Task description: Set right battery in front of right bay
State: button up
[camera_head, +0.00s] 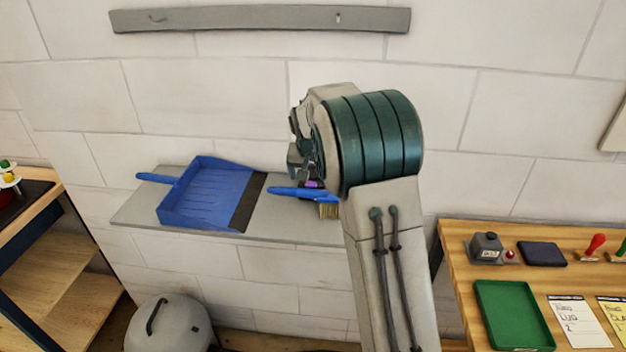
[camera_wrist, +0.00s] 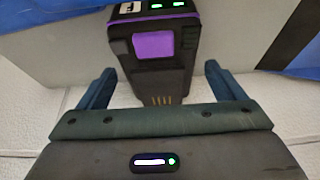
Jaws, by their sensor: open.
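A black battery with a purple panel (camera_wrist: 153,49) fills the upper middle of the wrist view. It has two green lights at its top and metal contacts at its lower end. My gripper (camera_wrist: 159,72) is open, with one blue finger on each side of the battery and a gap on both sides. In the head view my arm hides most of my gripper (camera_head: 303,160), which is over the wall shelf. A small purple patch (camera_head: 314,184) shows just below it. No bay can be made out, and I cannot tell whether this battery is the right one.
The grey shelf (camera_head: 135,211) holds a blue dustpan (camera_head: 205,195) left of my gripper and a blue-handled brush (camera_head: 328,211) close to it. A wooden bench (camera_head: 458,240) with a green tray (camera_head: 513,315) stands at right. A rounded grey drum (camera_head: 170,325) is below the shelf.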

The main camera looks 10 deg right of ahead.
jog(key=shift+r, duration=0.1)
jog(key=c, duration=1.5)
